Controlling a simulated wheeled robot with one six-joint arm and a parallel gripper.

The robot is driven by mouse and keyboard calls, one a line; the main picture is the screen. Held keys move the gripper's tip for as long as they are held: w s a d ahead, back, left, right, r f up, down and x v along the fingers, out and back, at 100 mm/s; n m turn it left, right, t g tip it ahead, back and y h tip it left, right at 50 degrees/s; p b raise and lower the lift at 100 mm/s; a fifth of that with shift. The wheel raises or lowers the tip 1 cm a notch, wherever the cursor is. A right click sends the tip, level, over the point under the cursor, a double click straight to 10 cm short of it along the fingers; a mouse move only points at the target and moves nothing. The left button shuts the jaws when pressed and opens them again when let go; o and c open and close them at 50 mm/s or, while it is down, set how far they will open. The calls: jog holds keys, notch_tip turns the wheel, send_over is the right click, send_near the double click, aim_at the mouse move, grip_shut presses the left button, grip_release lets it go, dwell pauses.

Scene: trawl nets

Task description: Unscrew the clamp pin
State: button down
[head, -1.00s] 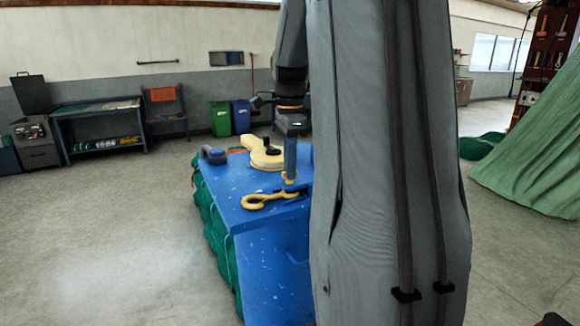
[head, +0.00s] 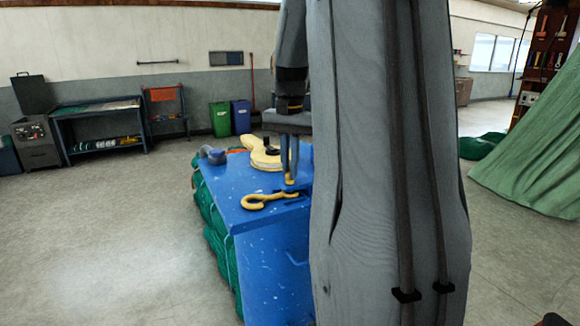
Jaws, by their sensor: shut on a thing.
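A yellow clamp (head: 258,200) with an open hook-like end lies on the blue bench (head: 262,222), near its right part. A small yellow piece, which looks like the clamp pin (head: 290,180), stands upright at the clamp's right end. My gripper (head: 289,172) points straight down above the clamp with its two fingers shut on the top of this pin. The fingertips are small in the picture, and my own arm hides what lies right of them.
A larger yellow part (head: 262,157) with a dark knob and a grey-blue shackle-like piece (head: 213,156) lie further back on the bench. Green netting (head: 213,225) hangs along the bench's left side. The floor to the left is clear.

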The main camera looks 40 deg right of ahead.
jog(key=n, duration=0.4)
jog(key=shift+s+f+n, duration=0.1)
jog(key=shift+f+n, duration=0.1)
jog(key=shift+n, duration=0.1)
jog(key=n, duration=0.3)
jog(key=shift+n, duration=0.4)
jog(key=n, duration=1.2)
jog(key=shift+n, duration=0.3)
jog(key=n, duration=0.3)
jog(key=shift+n, duration=0.3)
jog(key=n, duration=0.4)
jog(key=shift+n, duration=0.3)
jog(key=n, duration=0.4)
